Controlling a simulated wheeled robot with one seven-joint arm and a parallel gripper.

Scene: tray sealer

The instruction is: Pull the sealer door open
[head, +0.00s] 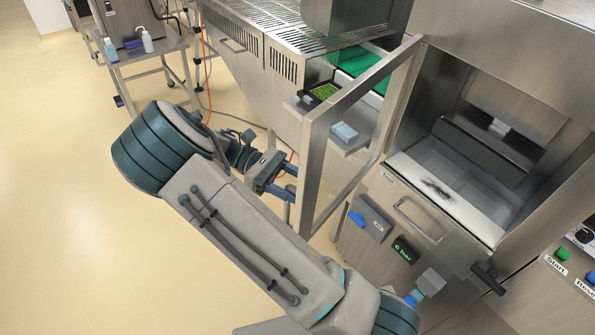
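The sealer door (312,176) is a steel frame around a clear pane. It stands swung open, out to the left of the sealer's chamber (480,150), whose front opening is uncovered. My gripper (283,178) is at the outer, left edge of the door frame, with its blue-grey fingers pointing towards it. A short piece of upright steel bar (290,208) shows just below the fingers, perhaps the door's handle. The fingertips are small and partly hidden, so I cannot tell whether they are closed on it.
A black tray with green contents (324,91) and a pale blue block (344,132) sit on the ledge behind the door. A drawer handle (418,220), a "6 bar" display (406,250) and Start and Reset buttons are on the front. Open floor (60,220) lies left.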

